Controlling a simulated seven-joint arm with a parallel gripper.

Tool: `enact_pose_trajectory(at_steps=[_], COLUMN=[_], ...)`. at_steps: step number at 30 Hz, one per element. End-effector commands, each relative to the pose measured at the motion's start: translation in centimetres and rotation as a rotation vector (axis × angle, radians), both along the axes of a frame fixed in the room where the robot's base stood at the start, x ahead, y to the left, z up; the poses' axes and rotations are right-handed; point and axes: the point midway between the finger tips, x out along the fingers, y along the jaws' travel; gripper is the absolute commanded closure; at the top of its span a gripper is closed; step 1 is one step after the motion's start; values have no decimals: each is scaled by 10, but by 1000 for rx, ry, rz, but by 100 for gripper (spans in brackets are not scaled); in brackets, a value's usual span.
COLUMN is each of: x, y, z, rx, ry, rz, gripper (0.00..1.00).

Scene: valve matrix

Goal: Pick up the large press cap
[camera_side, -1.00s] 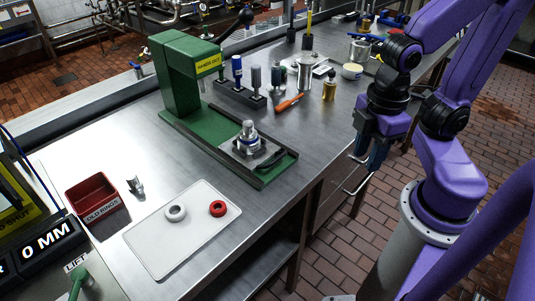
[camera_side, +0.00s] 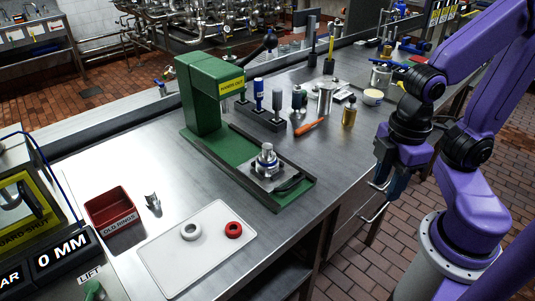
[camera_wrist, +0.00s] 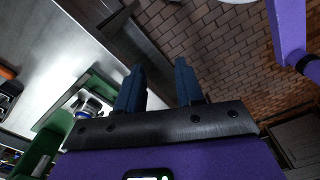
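Press caps stand upright in a black rack (camera_side: 262,120) beside the green press (camera_side: 205,95): a blue one (camera_side: 258,94) and a grey one (camera_side: 277,103). A dark piece (camera_side: 299,99) stands near the rack's right end. I cannot tell for sure which is the large press cap. My gripper (camera_side: 392,186) hangs past the table's right edge, well apart from the rack. In the wrist view my gripper (camera_wrist: 160,82) has its two blue fingers apart with nothing between them.
A metal valve part (camera_side: 266,160) sits on the press base. An orange-handled tool (camera_side: 308,127), steel cylinder (camera_side: 325,98) and brass bottle (camera_side: 349,112) stand or lie right of the rack. A white tray (camera_side: 170,265) holds a white and a red ring. A red bin (camera_side: 110,210) is left.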

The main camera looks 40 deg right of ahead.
Motion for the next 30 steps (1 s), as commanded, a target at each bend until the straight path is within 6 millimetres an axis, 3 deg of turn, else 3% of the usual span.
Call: enact_pose_trajectory(at_steps=[10,11,12,13,22,26,30], x=[0,0,0,0,1,6,25], y=[0,0,0,0,1,14,44], z=[0,0,0,0,-1,-7,-19], rx=[0,0,0,0,5,56,185], ry=[0,0,0,0,0,-2,-23], rz=[0,0,0,0,-3,-32,-116], gripper=[63,60,47,41,41,41,41])
